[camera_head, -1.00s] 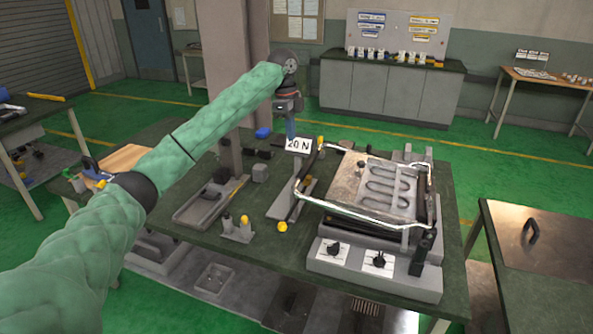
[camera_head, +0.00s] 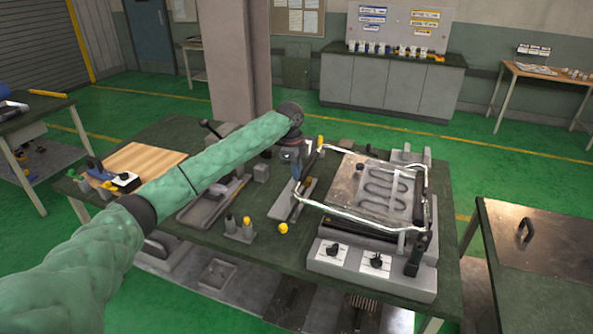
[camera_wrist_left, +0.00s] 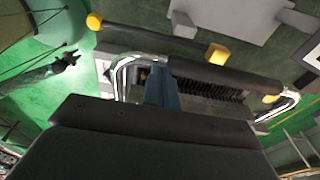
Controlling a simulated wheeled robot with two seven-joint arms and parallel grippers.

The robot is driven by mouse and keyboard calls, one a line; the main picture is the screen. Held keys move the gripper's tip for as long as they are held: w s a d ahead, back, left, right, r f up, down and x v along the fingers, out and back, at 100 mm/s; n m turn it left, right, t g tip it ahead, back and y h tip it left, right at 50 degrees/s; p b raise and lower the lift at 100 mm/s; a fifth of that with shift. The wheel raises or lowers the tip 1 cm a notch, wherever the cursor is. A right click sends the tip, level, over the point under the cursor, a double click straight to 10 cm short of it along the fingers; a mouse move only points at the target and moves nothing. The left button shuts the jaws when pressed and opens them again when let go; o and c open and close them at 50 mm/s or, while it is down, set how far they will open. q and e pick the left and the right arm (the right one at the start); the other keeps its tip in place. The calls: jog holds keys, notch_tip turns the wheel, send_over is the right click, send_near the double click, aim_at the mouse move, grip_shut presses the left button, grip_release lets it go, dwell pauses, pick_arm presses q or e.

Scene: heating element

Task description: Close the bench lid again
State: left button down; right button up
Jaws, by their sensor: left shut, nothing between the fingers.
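The bench unit (camera_head: 372,268) is a grey box with two dials, at the right of the green work table. Above it is a plate with a serpentine heating element (camera_head: 385,190). A chrome tube frame (camera_head: 375,221) with a dark grip bar (camera_head: 310,163) at its left surrounds the plate. How far the lid is open, I cannot tell. My left gripper (camera_head: 297,174) is shut and empty beside the grip bar. In the left wrist view the blue fingertips (camera_wrist_left: 162,88) overlap the dark bar (camera_wrist_left: 215,75); contact is unclear. My right gripper is not in view.
A yellow knob (camera_head: 283,229) and small grey posts (camera_head: 240,230) stand on the table left of the unit. A wooden board (camera_head: 145,160) lies at the table's left. A second table with a dark handle (camera_head: 527,230) stands at the right.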

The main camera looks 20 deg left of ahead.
pick_arm(q)
jog(key=shift+f, duration=0.45)
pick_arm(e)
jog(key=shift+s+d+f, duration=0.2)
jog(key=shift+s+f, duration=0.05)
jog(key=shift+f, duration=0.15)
